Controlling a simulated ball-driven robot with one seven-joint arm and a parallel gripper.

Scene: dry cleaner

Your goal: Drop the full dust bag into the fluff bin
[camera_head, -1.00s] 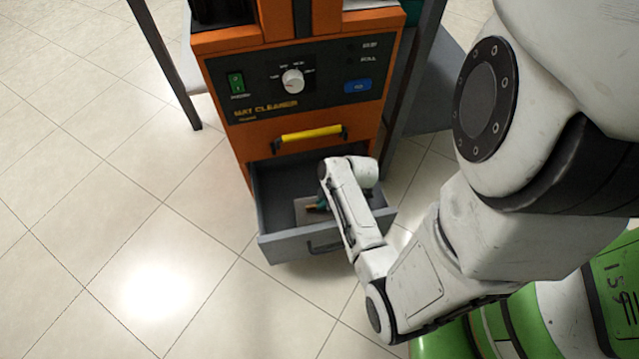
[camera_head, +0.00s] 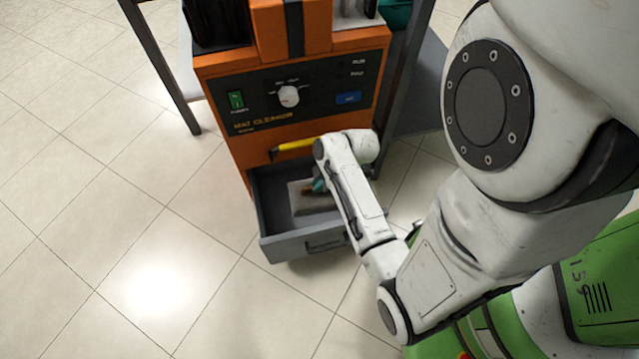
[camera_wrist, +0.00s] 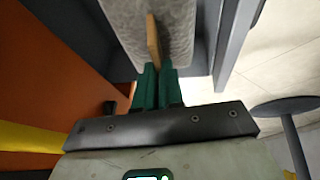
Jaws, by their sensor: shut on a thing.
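The dust bag (camera_head: 309,208) is a grey, felt-like bag with a tan tab (camera_wrist: 153,42), inside or just above the open grey drawer (camera_head: 318,243) of the orange mat cleaner (camera_head: 237,151). My gripper (camera_head: 319,186) reaches down into the drawer from the right. In the wrist view its green fingers (camera_wrist: 157,76) are closed on the tab, with the grey bag beyond them. I cannot tell whether the bag is clear of the drawer floor. No fluff bin can be made out.
The yellow handle (camera_head: 293,145) is above the drawer, partly behind my arm. Dark frame legs (camera_head: 160,65) stand beside the machine. The tiled floor (camera_head: 110,220) to the left is clear. A dark round plate on a post (camera_wrist: 290,106) shows in the wrist view.

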